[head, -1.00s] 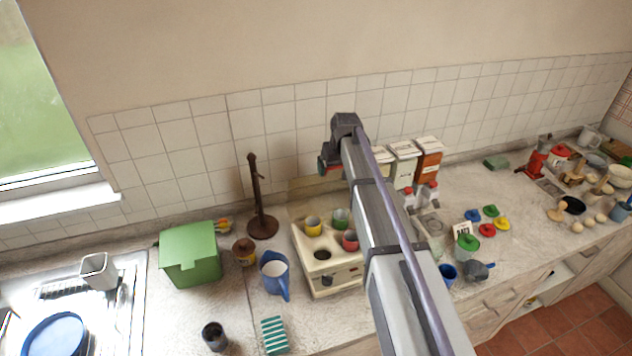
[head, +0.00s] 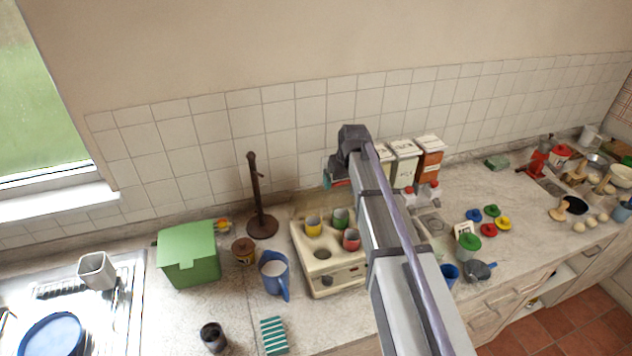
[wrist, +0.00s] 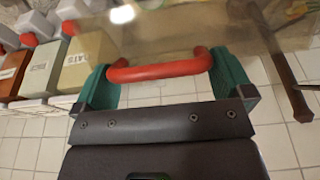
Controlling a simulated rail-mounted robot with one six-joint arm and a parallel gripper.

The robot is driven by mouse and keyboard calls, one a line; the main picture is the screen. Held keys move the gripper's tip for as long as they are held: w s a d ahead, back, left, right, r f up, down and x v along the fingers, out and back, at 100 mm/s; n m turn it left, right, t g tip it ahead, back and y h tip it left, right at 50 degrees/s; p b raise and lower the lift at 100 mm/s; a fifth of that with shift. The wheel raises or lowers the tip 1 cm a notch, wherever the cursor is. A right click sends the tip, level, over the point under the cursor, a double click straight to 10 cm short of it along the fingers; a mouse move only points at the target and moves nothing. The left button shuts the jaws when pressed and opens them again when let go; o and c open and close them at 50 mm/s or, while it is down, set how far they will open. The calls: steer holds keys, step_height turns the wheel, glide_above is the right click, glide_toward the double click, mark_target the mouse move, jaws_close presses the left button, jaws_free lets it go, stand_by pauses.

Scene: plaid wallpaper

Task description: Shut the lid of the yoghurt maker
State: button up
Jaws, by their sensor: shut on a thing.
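The yoghurt maker (head: 328,284) is a cream box with a dark knob on its front. Yellow (head: 313,226), green (head: 340,217) and red (head: 351,240) cups sit in its top, and one round hole there is empty. Its see-through brownish lid (wrist: 175,28) is raised, clear of the cups. The lid's red bar handle (wrist: 160,70) lies between the green fingers of my gripper (wrist: 165,80), which is shut on it. In the head view my gripper (head: 334,174) is above the back of the maker, partly hidden by my arm.
A blue jug (head: 274,275) stands close to the maker's left side. A dark brown stand (head: 259,200) rises behind left, beside a green bin (head: 190,258). Storage canisters (head: 404,165) stand to the right. A striped sponge (head: 274,335) lies in front.

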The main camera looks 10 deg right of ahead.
mark_target(345, 195)
steer(key=shift+s+d+f+b, duration=0.15)
steer(key=shift+s+f+b, duration=0.2)
steer(key=shift+s, duration=0.4)
steer(key=shift+s+d+f+b, duration=0.2)
steer(key=shift+s+f, duration=0.15)
steer(key=shift+s, duration=0.4)
steer(key=shift+o, duration=1.2)
steer(key=shift+r, duration=0.2)
steer(key=p+v, duration=0.6)
steer(key=p, duration=0.1)
steer(key=shift+s+r, duration=0.15)
steer(key=shift+r, duration=0.2)
